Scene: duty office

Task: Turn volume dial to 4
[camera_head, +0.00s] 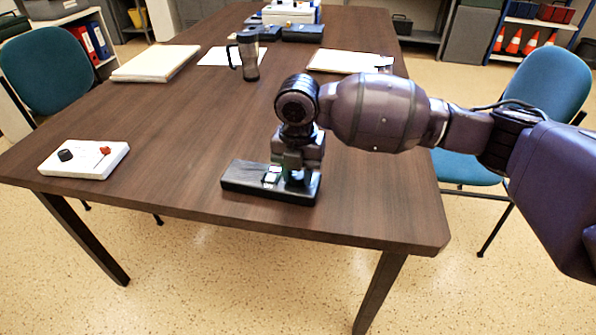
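My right gripper (298,173) points down over a black box-shaped device (240,179) near the front edge of the table. The gripper hides the device's right part, so I cannot see whether a dial is there or whether the fingers touch one. A small pale patch (272,175) shows on the device beside the gripper. The finger gap is too small and dark to read. A white box (83,172) with a black round knob (65,155) and a red-tipped lever (105,150) lies at the table's left front, apart from the gripper. No readable dial marks show. My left gripper is out of view.
The brown table (190,120) is clear between the white box and the black device. A dark mug (249,57), a paper stack (155,63) and several cases stand farther back. Blue chairs (47,70) stand on both sides.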

